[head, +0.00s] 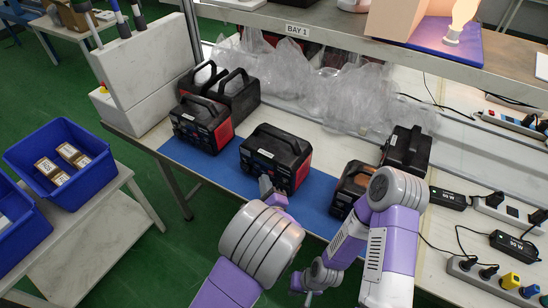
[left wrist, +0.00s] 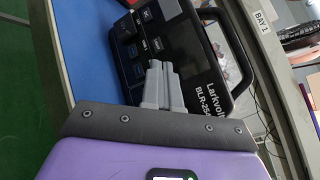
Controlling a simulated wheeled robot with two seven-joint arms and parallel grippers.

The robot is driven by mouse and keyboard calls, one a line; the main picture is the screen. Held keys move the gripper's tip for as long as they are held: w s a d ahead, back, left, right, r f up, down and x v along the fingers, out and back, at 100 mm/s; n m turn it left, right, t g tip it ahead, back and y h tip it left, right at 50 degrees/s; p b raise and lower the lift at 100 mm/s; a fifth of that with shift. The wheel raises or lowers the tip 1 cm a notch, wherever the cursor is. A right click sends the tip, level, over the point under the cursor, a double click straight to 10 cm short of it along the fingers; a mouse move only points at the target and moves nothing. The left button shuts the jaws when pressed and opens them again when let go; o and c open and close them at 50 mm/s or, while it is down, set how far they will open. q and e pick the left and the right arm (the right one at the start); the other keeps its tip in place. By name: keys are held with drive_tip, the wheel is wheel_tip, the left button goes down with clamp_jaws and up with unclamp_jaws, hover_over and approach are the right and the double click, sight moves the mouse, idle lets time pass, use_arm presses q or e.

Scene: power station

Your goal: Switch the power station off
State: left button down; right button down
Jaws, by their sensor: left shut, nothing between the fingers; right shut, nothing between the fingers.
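A black-and-red power station (head: 285,150) stands in the middle of the blue mat (head: 220,170), its front panel facing me. The fingers hide part of the panel. My right gripper (head: 308,292) is shut and empty, low in front of the bench.
Similar power stations stand at left (head: 203,125) and right (head: 408,148). Clear plastic bags (head: 330,95) lie behind. Power strips (head: 490,275) and cables cover the bench's right side. A shelf (head: 380,45) labelled BAY 1 bears a glowing lamp (head: 462,20). Blue bins (head: 85,135) stand left.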

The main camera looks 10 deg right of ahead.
use_arm(q)
drive_tip(key=shift+s+a, duration=0.2)
drive_tip(key=shift+s, duration=0.05)
drive_tip(key=s+a, duration=0.2)
drive_tip(key=s+a+p, duration=0.1)
drive_tip(key=s, duration=0.1)
drive_tip(key=shift+s+a, duration=0.2)
drive_tip(key=shift+a, duration=0.15)
idle(0.8)
drive_tip(key=s+a+f+n+g+h+p, duration=0.1)
drive_tip(key=s+a+f+n+g, duration=0.3)
drive_tip(key=f+n, duration=0.4)
drive_tip(key=s+a+f+n+g+p, duration=0.15)
drive_tip(key=a+f+n+g, duration=0.3)
drive_tip(key=f, duration=0.45)
drive_tip(key=s+f+n+g+h, duration=0.2)
drive_tip(key=s+n+g, duration=0.2)
drive_tip(key=s+n, duration=0.3)
drive_tip(key=s+f+n+g+h, duration=0.2)
drive_tip(key=s+n+g+h, duration=0.1)
drive_tip(key=s+n, duration=0.4)
drive_tip(key=shift+s+n+g+p, duration=0.25)
drive_tip(key=shift+n+g+p, duration=0.15)
drive_tip(key=shift+n+g, duration=0.2)
